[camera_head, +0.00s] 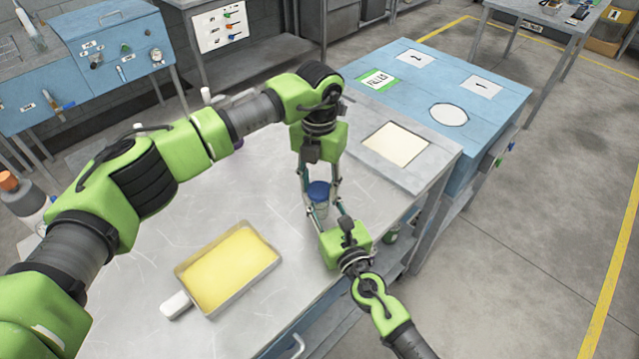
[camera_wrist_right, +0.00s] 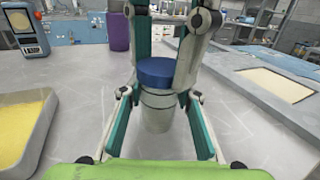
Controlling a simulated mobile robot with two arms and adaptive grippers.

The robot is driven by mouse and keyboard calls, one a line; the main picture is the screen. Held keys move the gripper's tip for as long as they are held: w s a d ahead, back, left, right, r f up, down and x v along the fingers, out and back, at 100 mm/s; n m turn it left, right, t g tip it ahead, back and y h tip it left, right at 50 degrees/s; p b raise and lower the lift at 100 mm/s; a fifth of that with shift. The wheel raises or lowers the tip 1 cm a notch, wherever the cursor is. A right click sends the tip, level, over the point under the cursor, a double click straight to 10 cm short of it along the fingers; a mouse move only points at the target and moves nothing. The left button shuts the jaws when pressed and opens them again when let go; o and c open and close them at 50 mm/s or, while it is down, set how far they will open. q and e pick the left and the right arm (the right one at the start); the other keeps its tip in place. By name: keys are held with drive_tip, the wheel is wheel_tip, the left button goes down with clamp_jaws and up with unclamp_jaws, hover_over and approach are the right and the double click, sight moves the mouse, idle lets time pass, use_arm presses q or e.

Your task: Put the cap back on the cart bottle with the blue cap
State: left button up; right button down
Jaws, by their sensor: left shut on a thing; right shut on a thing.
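A pale, translucent bottle (camera_head: 321,208) stands upright on the metal table, with a blue cap (camera_head: 318,190) at its top. The right wrist view shows the bottle (camera_wrist_right: 157,112) directly below the blue cap (camera_wrist_right: 156,72); I cannot tell whether the cap is fully seated. My left gripper (camera_head: 319,184) comes down from above and is shut on the cap, its fingers on either side. My right gripper (camera_head: 322,207) reaches in from the front and is shut on the bottle, its teal fingers flanking it. The fingers partly hide both.
A tray with a yellow surface (camera_head: 228,268) lies left of the bottle. A grey pad with a cream square (camera_head: 395,145) is at the right. A blue cabinet (camera_head: 440,75) stands behind it. A purple container (camera_wrist_right: 118,32) stands farther back on the table.

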use_arm(q)
drive_tip(key=m, duration=0.6)
drive_tip(key=shift+w, duration=0.1)
drive_tip(key=m, duration=0.8)
drive_tip(key=shift+o, duration=0.2)
drive_tip(key=m, duration=0.6)
drive_tip(key=shift+w, duration=0.1)
drive_tip(key=shift+o, duration=0.3)
drive_tip(key=m, duration=0.4)
drive_tip(key=shift+d+f+m, duration=0.1)
drive_tip(key=shift+m, duration=1.1)
drive_tip(key=o, duration=0.8)
drive_tip(key=shift+c, duration=0.2)
